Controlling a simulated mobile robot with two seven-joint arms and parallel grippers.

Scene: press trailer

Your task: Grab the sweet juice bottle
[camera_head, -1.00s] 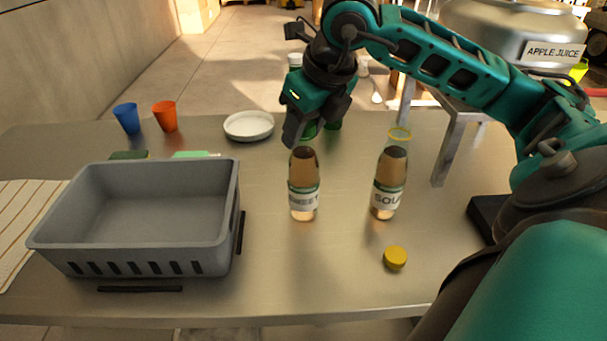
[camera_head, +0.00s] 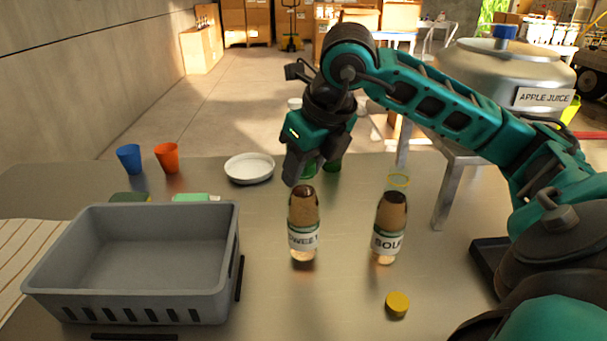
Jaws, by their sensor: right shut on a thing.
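The sweet juice bottle (camera_head: 303,226), labelled "SWEET", stands upright on the table in front of the right arm. My right gripper (camera_head: 301,179) is shut at the top of this bottle, and its fingers hide the bottle's neck. The sour bottle (camera_head: 388,230), labelled "SOUR" with part of the label turned away, stands upright to its right, apart from the gripper. My left gripper is not in view.
A grey crate (camera_head: 228,262) stands on the table (camera_head: 275,310) at left. A yellow cap (camera_head: 397,303) lies front right. Behind are a white plate (camera_head: 249,168), a blue cup (camera_head: 129,158), an orange cup (camera_head: 167,157) and an apple juice dispenser (camera_head: 500,72).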

